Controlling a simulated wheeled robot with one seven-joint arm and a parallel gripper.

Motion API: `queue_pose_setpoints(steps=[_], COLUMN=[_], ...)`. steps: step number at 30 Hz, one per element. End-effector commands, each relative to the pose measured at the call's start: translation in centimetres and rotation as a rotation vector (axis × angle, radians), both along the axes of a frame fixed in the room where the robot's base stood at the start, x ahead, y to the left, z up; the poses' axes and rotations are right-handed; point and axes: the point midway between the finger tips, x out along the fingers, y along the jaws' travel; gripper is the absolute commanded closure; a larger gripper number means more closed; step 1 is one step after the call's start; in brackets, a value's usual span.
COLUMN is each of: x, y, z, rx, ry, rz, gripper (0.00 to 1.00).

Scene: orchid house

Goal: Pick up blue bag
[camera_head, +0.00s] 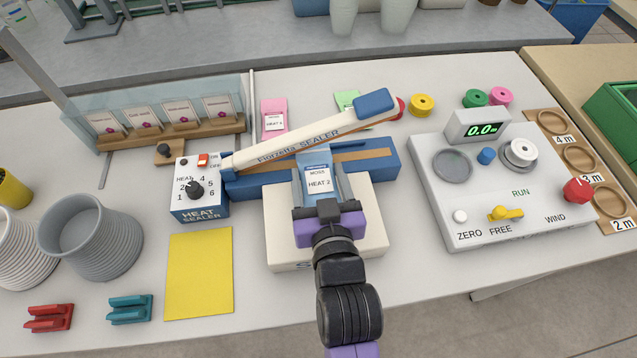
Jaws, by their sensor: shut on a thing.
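The blue bag (317,184) has a white label reading "MOSS" and "HEAT 2". It is at the front of the heat sealer (245,178), below the raised cream sealer arm (300,136) with its blue handle. My gripper (325,195) is shut on the blue bag, with a dark finger on each side of it. The bag's upper end reaches the sealer's blue bed. I cannot tell whether it touches the bed. The bag's lower end is hidden by my gripper.
A pink bag (274,113) and a green bag (347,98) lie behind the sealer. A yellow sheet (199,275) lies at front left, near red (48,318) and teal clips (130,309). A winding machine (495,200) with a 0.0 m display stands at right. Grey pots (102,237) stand at left.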

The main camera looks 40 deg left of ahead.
Motion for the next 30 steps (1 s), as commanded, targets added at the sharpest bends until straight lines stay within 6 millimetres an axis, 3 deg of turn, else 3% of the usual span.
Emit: queue_pose_setpoints(steps=[21,30], x=[-9.9,-11.6], y=[-11.4,-13.5], z=[0.1,0.3], rx=[-0.002,-0.001], ry=[0.003,0.001], rz=[0.001,0.001], gripper=[0.76,0.76])
